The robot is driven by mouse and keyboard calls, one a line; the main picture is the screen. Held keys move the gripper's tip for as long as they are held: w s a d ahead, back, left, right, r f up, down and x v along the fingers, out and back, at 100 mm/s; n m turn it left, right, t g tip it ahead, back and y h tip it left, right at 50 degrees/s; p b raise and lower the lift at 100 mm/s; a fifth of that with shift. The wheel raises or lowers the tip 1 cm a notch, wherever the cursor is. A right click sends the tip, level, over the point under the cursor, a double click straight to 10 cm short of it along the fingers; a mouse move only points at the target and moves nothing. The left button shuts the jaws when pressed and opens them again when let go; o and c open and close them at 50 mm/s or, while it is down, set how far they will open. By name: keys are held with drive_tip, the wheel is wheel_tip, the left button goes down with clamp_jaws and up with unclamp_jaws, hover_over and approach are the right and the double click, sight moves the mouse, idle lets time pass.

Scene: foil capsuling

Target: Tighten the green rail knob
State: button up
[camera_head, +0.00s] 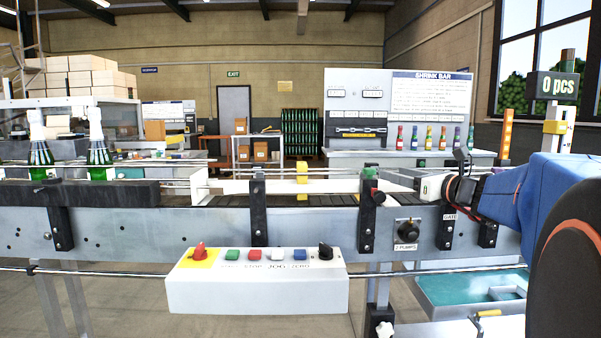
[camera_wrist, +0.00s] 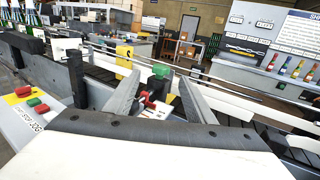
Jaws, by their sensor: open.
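The green rail knob (camera_head: 369,173) sits on top of a dark bracket post (camera_head: 367,216) at the conveyor's near side. It also shows in the wrist view (camera_wrist: 161,71), a little beyond and between my fingertips. My gripper (camera_wrist: 160,79) is open, with one grey finger on each side of the line to the knob. It looks empty; I cannot tell whether a finger touches the knob. A red knob (camera_head: 379,197) sits just below the green one and shows between the fingers in the wrist view (camera_wrist: 147,98).
A white control box (camera_head: 258,293) with coloured buttons hangs in front of the conveyor. Guide rails and a yellow block (camera_head: 302,180) run along the belt. Foiled green bottles (camera_head: 99,150) stand at the left. A black knob (camera_head: 408,229) is on the conveyor's side.

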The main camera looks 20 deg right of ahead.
sight(370, 173)
drive_tip(key=w+d+f+n+g+y, duration=0.1)
drive_tip(key=w+d+n+g+y, duration=0.1)
drive_tip(key=d+n+g+y, duration=0.35)
drive_tip(key=w+a+t+y, duration=0.1)
drive_tip(key=w+a+y, duration=0.2)
drive_tip(key=w+a, duration=0.7)
drive_tip(key=w, duration=0.3)
idle(0.3)
drive_tip(key=shift+n+t, duration=0.25)
drive_tip(key=shift+s, duration=0.1)
drive_tip(key=c, duration=1)
